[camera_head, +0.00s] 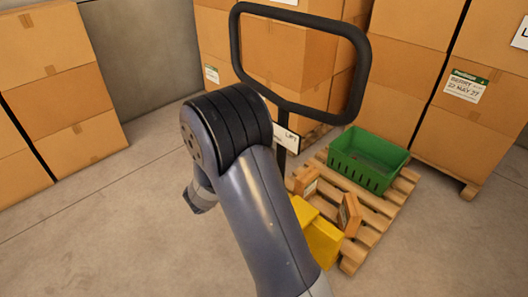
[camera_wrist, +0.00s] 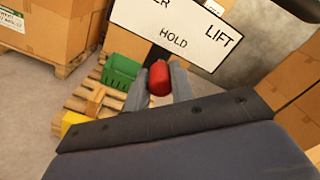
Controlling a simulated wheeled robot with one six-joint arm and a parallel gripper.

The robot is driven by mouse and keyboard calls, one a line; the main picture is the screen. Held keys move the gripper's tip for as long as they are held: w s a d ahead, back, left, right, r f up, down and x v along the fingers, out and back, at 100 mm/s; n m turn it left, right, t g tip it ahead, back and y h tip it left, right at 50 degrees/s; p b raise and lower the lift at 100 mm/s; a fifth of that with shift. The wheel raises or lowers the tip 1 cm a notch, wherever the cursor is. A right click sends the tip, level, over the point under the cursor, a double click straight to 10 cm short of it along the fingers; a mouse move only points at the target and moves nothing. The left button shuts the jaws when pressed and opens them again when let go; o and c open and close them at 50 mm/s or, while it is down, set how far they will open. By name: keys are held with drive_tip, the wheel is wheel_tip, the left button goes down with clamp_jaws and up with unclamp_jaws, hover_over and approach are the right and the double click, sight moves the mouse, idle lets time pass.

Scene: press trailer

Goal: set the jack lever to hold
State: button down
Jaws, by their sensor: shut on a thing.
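The jack lever's red knob (camera_wrist: 159,78) sits between the two grey fingers of my gripper (camera_wrist: 158,72) in the wrist view, and the gripper is shut on it. Just beyond it is a white placard (camera_wrist: 190,27) lettered "HOLD" near its lower middle, "LIFT" at right and a cut-off "ER" at left. The knob is below and slightly left of "HOLD". In the head view my arm hides the gripper and knob. The placard (camera_head: 287,138) shows partly there, on the post below the jack's black loop handle (camera_head: 358,100). The yellow jack body (camera_head: 322,243) is lower right.
A wooden pallet (camera_head: 362,228) carries a green crate (camera_head: 367,160) and small boxes (camera_head: 349,214). Tall carton stacks stand at left (camera_head: 58,90) and right (camera_head: 460,115). The floor (camera_head: 90,235) at left is clear.

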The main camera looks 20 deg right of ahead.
idle(0.4)
drive_tip(key=c, duration=1.2)
unclamp_jaws()
drive_tip(key=v, duration=1.1)
drive_tip(key=shift+w+d, duration=0.1)
drive_tip(key=shift+w, duration=0.05)
drive_tip(key=x, duration=1)
drive_tip(key=shift+d+f, duration=0.1)
drive_tip(key=shift+d, duration=0.3)
drive_tip(key=shift+b, duration=0.3)
